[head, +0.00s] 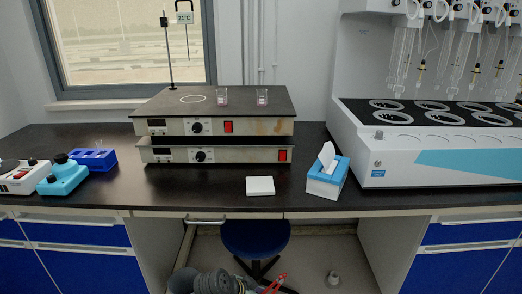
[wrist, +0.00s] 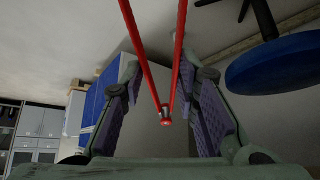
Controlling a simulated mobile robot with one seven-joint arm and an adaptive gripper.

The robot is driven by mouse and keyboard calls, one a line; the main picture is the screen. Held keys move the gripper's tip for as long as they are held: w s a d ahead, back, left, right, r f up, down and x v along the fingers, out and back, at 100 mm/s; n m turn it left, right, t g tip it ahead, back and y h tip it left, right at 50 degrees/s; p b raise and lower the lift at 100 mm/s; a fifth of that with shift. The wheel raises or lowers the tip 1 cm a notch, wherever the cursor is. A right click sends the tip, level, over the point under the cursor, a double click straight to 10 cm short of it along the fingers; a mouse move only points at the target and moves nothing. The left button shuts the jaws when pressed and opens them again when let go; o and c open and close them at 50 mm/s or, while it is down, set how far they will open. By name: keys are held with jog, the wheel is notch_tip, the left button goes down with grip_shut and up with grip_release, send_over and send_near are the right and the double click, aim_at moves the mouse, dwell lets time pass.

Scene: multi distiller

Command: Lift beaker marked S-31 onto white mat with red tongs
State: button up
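Two small glass beakers stand upright on the upper hot plate (head: 180,105): a left beaker (head: 223,97) and a right beaker (head: 262,97). Both show reddish marks near the bottom, too small to read, so I cannot tell which is S-31. The white mat (head: 260,186) lies bare on the dark bench in front of the hot plates. My gripper (wrist: 161,66) holds the red tongs (wrist: 146,68) between its fingers, with the joined end toward the palm and the spread arms pointing away. In the head view, the red tongs (head: 272,284) are low, below the bench front.
A tissue box (head: 327,180) stands right of the mat, beside a large white distiller (head: 400,150). A second hot plate (head: 215,150) is under the upper one. A stand with a thermometer sign (head: 185,17) rises behind. A blue stool (head: 255,238) is under the bench (head: 220,184).

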jog(key=f, duration=0.1)
jog(key=s+f, duration=0.1)
jog(key=shift+s+d+f, duration=0.1)
jog(key=shift+s+f, duration=0.15)
jog(key=shift+f, duration=0.05)
jog(key=d+f, duration=0.6)
jog(key=d, duration=0.1)
jog(key=shift+f, duration=0.4)
